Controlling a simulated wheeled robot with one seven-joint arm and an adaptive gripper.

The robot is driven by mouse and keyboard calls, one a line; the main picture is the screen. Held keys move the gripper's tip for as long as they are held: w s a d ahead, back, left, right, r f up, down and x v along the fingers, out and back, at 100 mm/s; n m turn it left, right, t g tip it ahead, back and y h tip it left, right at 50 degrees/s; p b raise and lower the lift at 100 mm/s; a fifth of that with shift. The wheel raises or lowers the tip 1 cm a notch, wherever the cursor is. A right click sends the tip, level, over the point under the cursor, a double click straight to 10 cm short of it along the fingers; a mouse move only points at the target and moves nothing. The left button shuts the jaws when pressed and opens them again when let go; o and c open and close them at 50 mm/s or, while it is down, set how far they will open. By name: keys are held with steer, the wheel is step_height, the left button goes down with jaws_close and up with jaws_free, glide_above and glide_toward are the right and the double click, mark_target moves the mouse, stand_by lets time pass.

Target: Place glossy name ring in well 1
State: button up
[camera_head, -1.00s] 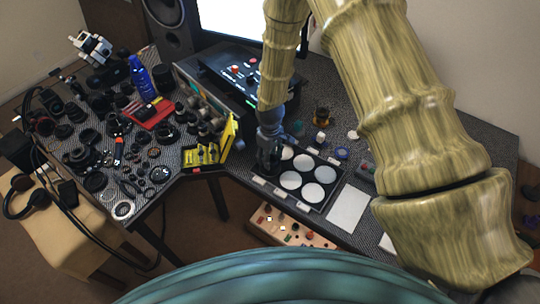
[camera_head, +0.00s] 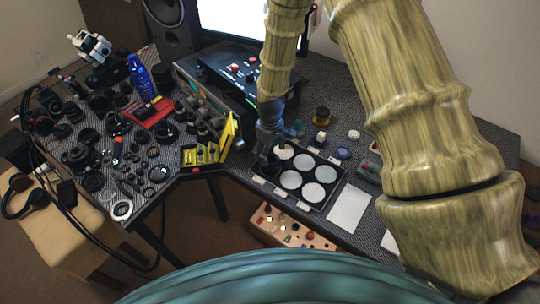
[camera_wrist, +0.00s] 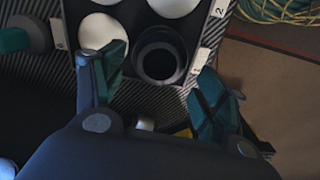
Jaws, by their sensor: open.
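A dark, round black ring (camera_wrist: 161,55) with a dark centre sits at a corner well of the tray in the wrist view, beside a white label (camera_wrist: 199,67) that seems to read 1. It looks seated in the well, but its exact depth is hard to tell. My gripper (camera_wrist: 158,78) is open, with one finger on each side of the ring and apart from it.
The tray's other wells show white round bottoms (camera_head: 291,180). A white sheet (camera_head: 348,209) lies right of the tray. A yellow organizer (camera_head: 205,154) stands to the left. A small blue-rimmed ring (camera_head: 343,153) and jars stand behind the tray. Cables (camera_wrist: 285,10) lie beyond the table edge.

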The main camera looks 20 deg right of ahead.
step_height(320, 180, up, 9)
steer(key=b, duration=0.2)
steer(key=shift+r+b, duration=0.15)
steer(key=shift+b, duration=0.25)
